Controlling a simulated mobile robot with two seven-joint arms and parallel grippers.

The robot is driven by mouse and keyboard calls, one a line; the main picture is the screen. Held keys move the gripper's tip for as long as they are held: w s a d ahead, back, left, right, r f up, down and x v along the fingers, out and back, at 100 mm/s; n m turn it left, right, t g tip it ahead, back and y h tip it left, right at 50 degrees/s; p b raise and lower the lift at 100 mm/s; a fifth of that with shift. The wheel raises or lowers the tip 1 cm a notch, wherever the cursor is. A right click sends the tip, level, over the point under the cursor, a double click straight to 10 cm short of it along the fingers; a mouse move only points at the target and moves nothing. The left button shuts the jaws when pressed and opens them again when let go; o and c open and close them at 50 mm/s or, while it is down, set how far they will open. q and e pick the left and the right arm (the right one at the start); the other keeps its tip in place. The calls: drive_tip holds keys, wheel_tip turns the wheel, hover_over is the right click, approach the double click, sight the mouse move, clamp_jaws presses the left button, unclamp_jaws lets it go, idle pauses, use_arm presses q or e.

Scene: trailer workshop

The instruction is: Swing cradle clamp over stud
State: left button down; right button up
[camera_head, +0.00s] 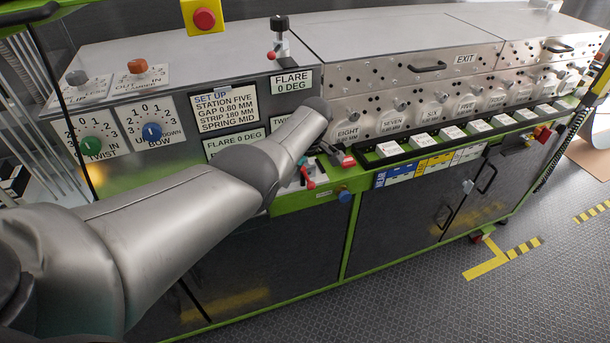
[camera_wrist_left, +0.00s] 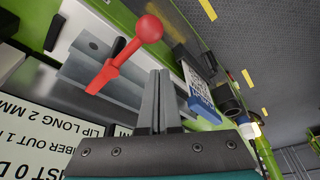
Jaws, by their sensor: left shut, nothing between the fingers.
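A red lever with a round ball knob (camera_wrist_left: 127,52), which looks like the clamp handle, lies across a grey metal block (camera_wrist_left: 85,75) in the left wrist view. A short dark pin (camera_wrist_left: 118,46) stands close beside it; I cannot tell whether it is the stud. The red lever also shows in the head view (camera_head: 306,174), on the green machine's front ledge. My left gripper (camera_wrist_left: 159,75) is shut and empty, its fingertips beside the lever and apart from it. In the head view my left arm hides part of the ledge and its fingers are hard to make out. My right gripper is out of view.
A label panel (camera_head: 228,108) and dials (camera_head: 151,132) stand behind my arm. A row of numbered stations (camera_head: 430,110) and a black rail with white tags (camera_head: 455,137) run right. A blue knob (camera_head: 345,197) projects below the ledge. The floor (camera_head: 450,310) in front is clear.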

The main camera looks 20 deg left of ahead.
use_arm(q)
drive_tip(key=p+v, duration=0.2)
drive_tip(key=v, duration=0.8)
drive_tip(key=shift+w, duration=0.2)
